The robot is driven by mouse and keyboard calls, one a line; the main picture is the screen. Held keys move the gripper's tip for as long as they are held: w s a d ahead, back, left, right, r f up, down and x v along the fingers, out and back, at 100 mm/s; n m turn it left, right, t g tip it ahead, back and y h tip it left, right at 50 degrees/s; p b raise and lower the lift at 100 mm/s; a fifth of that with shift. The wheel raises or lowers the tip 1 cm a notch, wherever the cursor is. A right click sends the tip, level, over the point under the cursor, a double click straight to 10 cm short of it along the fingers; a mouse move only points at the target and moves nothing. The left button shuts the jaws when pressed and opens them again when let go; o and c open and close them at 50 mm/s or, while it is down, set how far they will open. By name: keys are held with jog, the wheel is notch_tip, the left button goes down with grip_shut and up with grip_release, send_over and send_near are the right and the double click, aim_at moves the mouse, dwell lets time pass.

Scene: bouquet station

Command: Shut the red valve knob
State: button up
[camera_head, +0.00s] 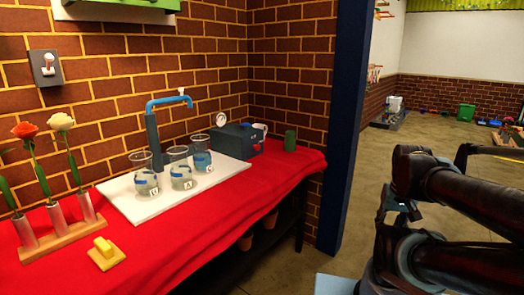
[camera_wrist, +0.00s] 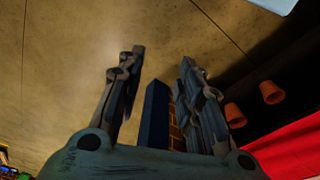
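A small red spot, which looks like the red valve knob (camera_head: 253,146), shows on the front of a dark grey box (camera_head: 232,140) at the far right end of the red-covered table. It is too small to tell how it is turned. A round white gauge (camera_head: 221,119) sits on top of the box. In the wrist view my gripper (camera_wrist: 162,56) has its two fingers apart with nothing between them. It is over bare floor, away from the box. In the head view my arm is at the right, clear of the table. The knob is not in the wrist view.
The red-clothed table (camera_head: 185,235) holds a white tray (camera_head: 120,202) with several labelled glasses below a blue tap (camera_head: 152,135), a flower rack (camera_head: 65,236), a yellow block (camera_head: 105,252) and a green cup (camera_head: 290,141). A dark blue post (camera_head: 349,130) stands past the table's right end.

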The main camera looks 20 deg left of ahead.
jog(key=shift+o, duration=1.4)
jog(key=w+a+r+m+t+y, duration=0.1)
jog(key=w+a+r+m+y, duration=0.35)
jog(key=w+a, duration=0.7)
jog(key=w+a+r+m+y, duration=0.3)
jog(key=w+a+r+y, duration=0.15)
jog(key=w+a, duration=0.7)
jog(key=m+y, duration=0.8)
jog(key=y, duration=0.1)
send_near(259, 148)
jog(key=shift+t, duration=0.4)
jog(key=x, duration=0.9)
jog(key=shift+s, duration=0.2)
jog(key=c, duration=1.1)
